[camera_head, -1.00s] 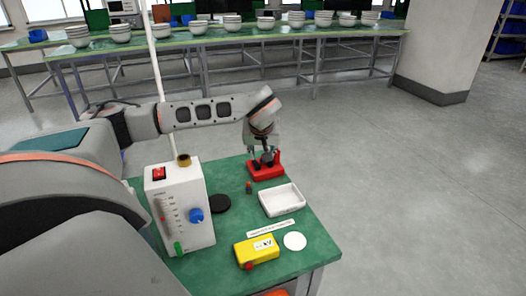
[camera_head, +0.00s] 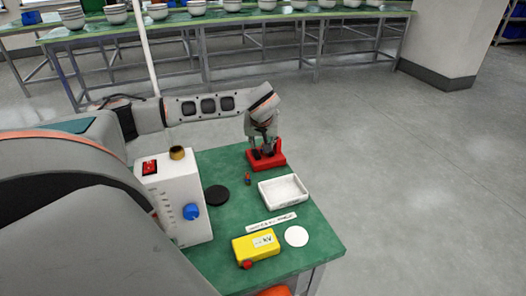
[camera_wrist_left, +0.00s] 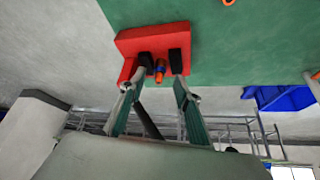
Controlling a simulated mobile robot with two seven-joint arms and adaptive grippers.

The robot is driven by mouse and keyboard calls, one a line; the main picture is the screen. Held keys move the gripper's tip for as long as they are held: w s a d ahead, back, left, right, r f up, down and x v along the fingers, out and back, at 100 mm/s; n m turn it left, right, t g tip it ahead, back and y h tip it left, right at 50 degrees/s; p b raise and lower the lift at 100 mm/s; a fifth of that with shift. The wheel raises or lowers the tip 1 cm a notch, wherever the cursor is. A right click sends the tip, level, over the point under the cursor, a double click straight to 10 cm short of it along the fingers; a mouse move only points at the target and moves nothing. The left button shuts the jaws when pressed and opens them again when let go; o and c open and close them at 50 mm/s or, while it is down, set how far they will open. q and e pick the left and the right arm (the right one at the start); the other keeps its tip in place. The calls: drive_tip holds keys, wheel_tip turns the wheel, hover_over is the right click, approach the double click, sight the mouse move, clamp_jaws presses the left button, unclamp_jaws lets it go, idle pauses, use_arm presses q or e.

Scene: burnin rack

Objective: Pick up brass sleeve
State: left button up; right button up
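A small brass-orange cylinder (camera_wrist_left: 160,70), which looks like the brass sleeve, sits at the red block (camera_wrist_left: 125,45) in the left wrist view. A bit of blue shows at its near end. My left gripper (camera_wrist_left: 161,60) has its two dark pads on either side of it, with narrow gaps visible; it looks open. In the head view the left gripper (camera_head: 264,150) is over the red block (camera_head: 277,160), and the cylinder is hidden there. Another brass-coloured ring (camera_head: 177,153) stands on top of the white instrument box (camera_head: 180,200). My right gripper is not in view.
On the green table (camera_head: 225,255) are a white tray (camera_head: 283,191), black disc (camera_head: 217,195), small red-and-blue part (camera_head: 248,179), yellow meter (camera_head: 256,247), white disc (camera_head: 296,236) and label strip (camera_head: 272,223). The instrument box stands near my arm. Floor right of the table is clear.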

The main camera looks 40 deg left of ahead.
use_arm(q)
drive_tip(key=shift+x, duration=0.9)
drive_tip(key=shift+r, duration=0.1)
drive_tip(key=shift+c, duration=0.5)
clamp_jaws()
